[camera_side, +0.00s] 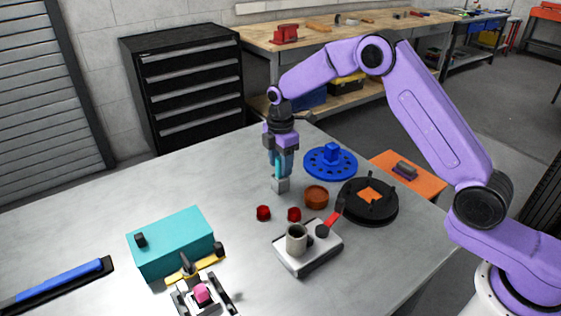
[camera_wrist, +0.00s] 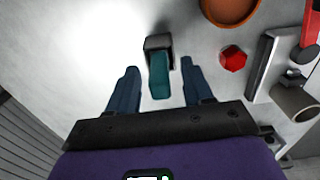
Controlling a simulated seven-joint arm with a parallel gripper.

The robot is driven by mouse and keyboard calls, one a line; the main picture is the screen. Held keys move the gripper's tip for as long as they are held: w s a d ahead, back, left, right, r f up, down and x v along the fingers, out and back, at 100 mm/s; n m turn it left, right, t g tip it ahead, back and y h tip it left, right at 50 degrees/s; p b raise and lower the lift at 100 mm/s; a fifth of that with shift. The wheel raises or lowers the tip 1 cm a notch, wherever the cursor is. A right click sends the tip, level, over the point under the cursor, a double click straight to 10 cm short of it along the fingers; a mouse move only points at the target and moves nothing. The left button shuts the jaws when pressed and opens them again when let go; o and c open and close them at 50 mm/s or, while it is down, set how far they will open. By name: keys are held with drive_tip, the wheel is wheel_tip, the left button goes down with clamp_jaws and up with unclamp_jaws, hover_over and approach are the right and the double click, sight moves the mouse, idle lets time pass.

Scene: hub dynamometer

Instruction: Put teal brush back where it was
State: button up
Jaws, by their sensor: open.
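The teal brush (camera_wrist: 159,75) stands upright in a small grey holder (camera_wrist: 158,42) on the table. In the side view the brush (camera_side: 279,168) shows as a thin teal strip between my fingers, above the grey block holder (camera_side: 281,185). My gripper (camera_side: 281,172) points down over the brush. In the wrist view my gripper (camera_wrist: 160,88) is open, with one blue finger on each side of the brush and a visible gap on both sides. The lower end of the brush is hidden inside the holder.
A brown-orange bowl (camera_side: 316,196), two red caps (camera_side: 263,213) and a blue disc (camera_side: 330,161) lie nearby. A grey device with a cup (camera_side: 307,254), a black ring fixture (camera_side: 369,212) and a teal box (camera_side: 172,245) stand around. The table's left rear is clear.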

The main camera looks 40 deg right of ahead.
wheel_tip(320, 180, up, 11)
drive_tip(key=shift+r, duration=0.2)
drive_tip(key=s+a+r+m, duration=0.1)
drive_tip(key=s+a+r, duration=0.1)
drive_tip(key=s, duration=0.8)
drive_tip(key=s+a+r+m, duration=0.1)
drive_tip(key=s+m, duration=0.1)
drive_tip(key=s, duration=0.9)
drive_tip(key=s+d+f+m, duration=0.1)
drive_tip(key=s+d, duration=0.3)
drive_tip(key=s, duration=0.6)
drive_tip(key=s+d+f+m, duration=0.1)
drive_tip(key=s+d, duration=0.4)
drive_tip(key=s, duration=0.5)
drive_tip(key=shift+s+d+f, duration=0.3)
drive_tip(key=shift+s+f, duration=0.05)
drive_tip(key=shift+f, duration=0.3)
